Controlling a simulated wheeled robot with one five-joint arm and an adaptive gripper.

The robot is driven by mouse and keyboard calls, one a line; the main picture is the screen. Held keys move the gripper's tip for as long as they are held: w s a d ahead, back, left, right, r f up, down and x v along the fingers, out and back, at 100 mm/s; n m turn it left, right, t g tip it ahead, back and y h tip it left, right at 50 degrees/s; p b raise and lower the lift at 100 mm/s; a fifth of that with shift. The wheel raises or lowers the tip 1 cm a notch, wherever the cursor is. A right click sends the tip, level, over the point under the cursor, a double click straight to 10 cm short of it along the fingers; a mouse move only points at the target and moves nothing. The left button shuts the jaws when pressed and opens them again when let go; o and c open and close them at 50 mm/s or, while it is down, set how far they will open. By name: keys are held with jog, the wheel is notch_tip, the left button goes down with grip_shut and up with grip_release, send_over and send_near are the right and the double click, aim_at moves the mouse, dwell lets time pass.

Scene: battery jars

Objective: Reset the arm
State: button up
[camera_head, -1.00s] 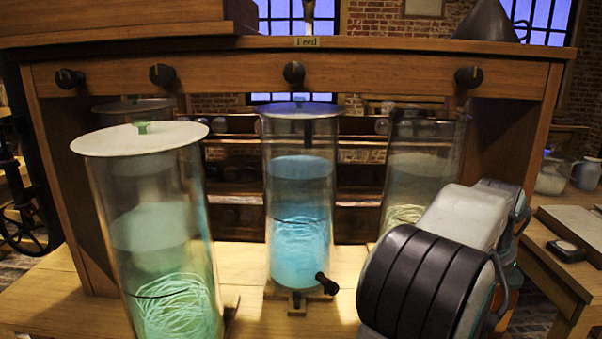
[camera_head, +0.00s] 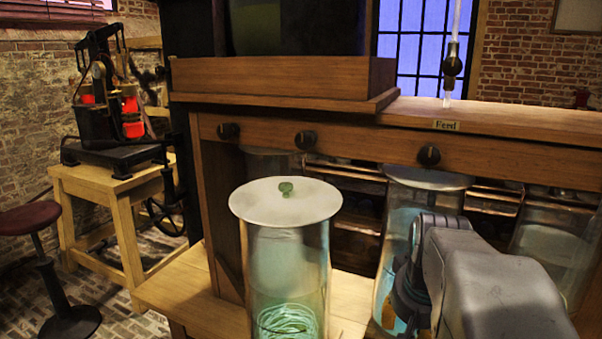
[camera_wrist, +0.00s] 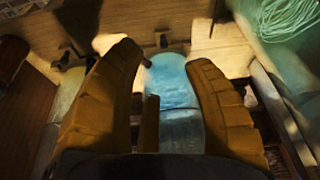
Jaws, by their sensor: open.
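My arm shows at the lower right of the head view, in front of the middle jar. The fingers of my gripper (camera_wrist: 165,75) show in the wrist view, spread apart with nothing held between them. Beyond them in that view is a jar with blue liquid (camera_wrist: 175,90). It also shows in the head view (camera_head: 397,225), partly hidden by my arm. I cannot tell the gap between the fingers and this jar. The fingers are not clearly seen in the head view.
A lidded jar (camera_head: 287,245) with pale green coils stands on the bench at front centre. Another jar (camera_head: 555,240) is at the right, partly hidden. Knobs line the wooden beam (camera_head: 370,147). A stool (camera_head: 35,218) and a side table (camera_head: 120,190) are at left, with open brick floor between.

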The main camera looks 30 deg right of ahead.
jog(key=s+a+r+n+y+p, duration=0.1)
jog(key=a+n+p, duration=0.3)
jog(key=a, duration=0.6)
jog(key=s+a+r+n+y+p, duration=0.1)
jog(key=s+a+r+n+p, duration=0.2)
jog(key=a, duration=0.6)
jog(key=shift+s+a+r+n+y+p, duration=0.35)
jog(key=shift+r+n+p, duration=0.25)
jog(key=shift+p, duration=0.45)
jog(key=shift+c, duration=0.2)
